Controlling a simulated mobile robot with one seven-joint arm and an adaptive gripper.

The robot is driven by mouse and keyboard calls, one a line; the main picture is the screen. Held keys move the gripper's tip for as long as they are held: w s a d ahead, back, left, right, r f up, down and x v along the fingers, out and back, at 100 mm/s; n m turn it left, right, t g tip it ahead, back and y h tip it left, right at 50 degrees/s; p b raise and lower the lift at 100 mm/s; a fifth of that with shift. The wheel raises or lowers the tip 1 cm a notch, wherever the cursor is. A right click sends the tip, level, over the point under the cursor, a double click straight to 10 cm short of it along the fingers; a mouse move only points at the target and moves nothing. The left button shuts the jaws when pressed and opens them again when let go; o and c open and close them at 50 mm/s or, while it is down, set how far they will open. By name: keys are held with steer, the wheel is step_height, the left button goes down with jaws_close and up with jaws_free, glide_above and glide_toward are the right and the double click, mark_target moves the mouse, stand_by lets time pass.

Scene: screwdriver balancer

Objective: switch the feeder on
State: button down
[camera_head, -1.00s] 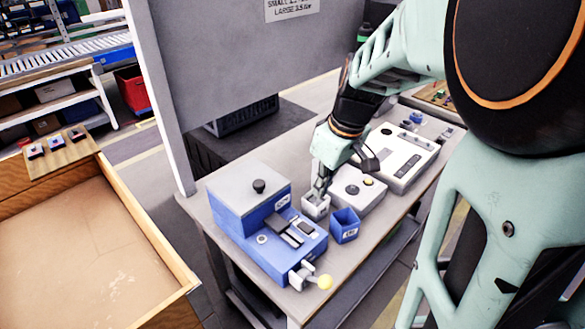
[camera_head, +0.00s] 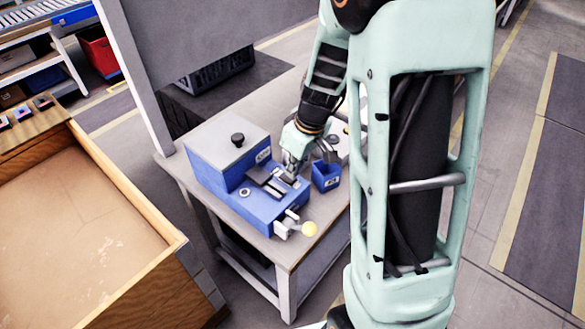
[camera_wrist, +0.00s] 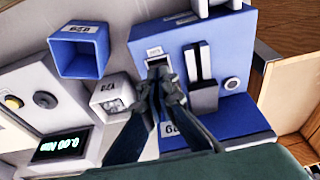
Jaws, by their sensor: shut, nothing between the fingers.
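The blue feeder (camera_head: 262,217) with a grey top and black knob stands on the workbench. In the wrist view its blue body (camera_wrist: 212,45) fills the upper right. A small pale labelled switch plate (camera_wrist: 155,52) lies at my fingertips there; the switch's position is hidden by the fingers. My gripper (camera_head: 290,172) is shut and empty, pointing down over the feeder's right side. In the wrist view the gripper (camera_wrist: 160,75) meets or nearly meets the plate; I cannot tell if it touches.
A blue open bin (camera_head: 326,176) stands right of the feeder, and a small white bin (camera_wrist: 112,95) is beside my fingers. A device with a green display (camera_wrist: 62,143) is nearby. A wooden crate (camera_head: 170,262) stands left.

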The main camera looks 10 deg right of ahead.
steer(key=shift+f, duration=0.65)
steer(key=shift+f, duration=0.1)
steer(key=b, duration=0.1)
steer(key=f+b, duration=0.1)
steer(key=b, duration=0.1)
steer(key=shift+s+d+f, duration=0.1)
steer(key=shift+s+d, duration=0.1)
steer(key=shift+r+p, duration=0.25)
steer(key=shift+p, duration=0.05)
steer(key=shift+a, duration=0.1)
steer(key=shift+w+a+r+p, duration=0.3)
steer(key=shift+w+a+r, duration=0.1)
steer(key=shift+w, duration=0.15)
